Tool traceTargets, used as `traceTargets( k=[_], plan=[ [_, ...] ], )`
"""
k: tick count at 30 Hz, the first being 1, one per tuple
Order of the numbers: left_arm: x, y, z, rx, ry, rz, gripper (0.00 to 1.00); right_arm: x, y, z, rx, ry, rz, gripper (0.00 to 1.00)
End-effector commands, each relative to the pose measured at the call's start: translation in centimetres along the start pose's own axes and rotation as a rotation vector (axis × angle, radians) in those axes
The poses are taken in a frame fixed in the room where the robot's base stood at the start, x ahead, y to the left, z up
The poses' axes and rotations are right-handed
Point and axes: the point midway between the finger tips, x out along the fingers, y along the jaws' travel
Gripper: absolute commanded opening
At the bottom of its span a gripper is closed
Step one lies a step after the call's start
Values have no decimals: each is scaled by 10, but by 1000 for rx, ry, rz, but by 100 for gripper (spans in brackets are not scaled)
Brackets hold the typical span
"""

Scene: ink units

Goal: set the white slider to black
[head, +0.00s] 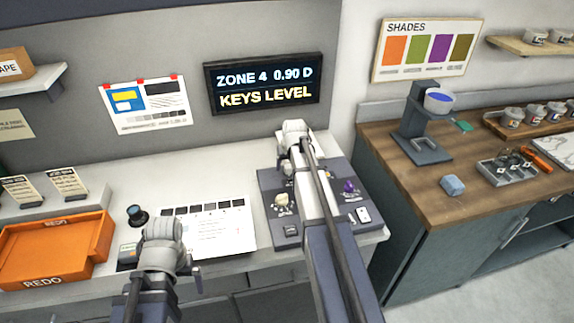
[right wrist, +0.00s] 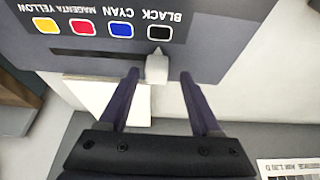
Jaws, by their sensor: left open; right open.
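The white slider (right wrist: 157,68) shows in the right wrist view, at the right end of a dark slot in the selector panel (right wrist: 225,25). Its pointed tip lines up with the black swatch (right wrist: 159,31), under the upside-down word BLACK. My right gripper (right wrist: 160,74) is open, with one finger on either side of the slider and visible gaps to it. In the head view my right arm covers part of the dark console (head: 274,198), and the slider is hidden. My left gripper (head: 162,240) is open and low over the white counter, away from the console.
The cyan (right wrist: 121,30), magenta (right wrist: 82,28) and yellow (right wrist: 45,25) swatches line up beside black. An orange REDO tray (head: 50,255) and a dark knob (head: 137,215) are near my left arm. A wall screen (head: 264,84) reads "ZONE 4 0.90 D, KEYS LEVEL".

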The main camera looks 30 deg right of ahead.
Motion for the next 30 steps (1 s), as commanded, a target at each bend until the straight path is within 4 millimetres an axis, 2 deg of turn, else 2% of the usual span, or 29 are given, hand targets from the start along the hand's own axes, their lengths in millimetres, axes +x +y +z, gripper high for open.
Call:
traceTargets(
  k=[15,19,30],
  plan=[
    [-62,-6,4,2,0,0,100,-68,-1,-1,0,0,-1,65],
    [-68,-6,4,2,0,0,100,-74,-1,0,0,0,-2,65],
    [-66,-6,4,2,0,0,100,-72,-1,0,0,0,-2,65]
  ],
)
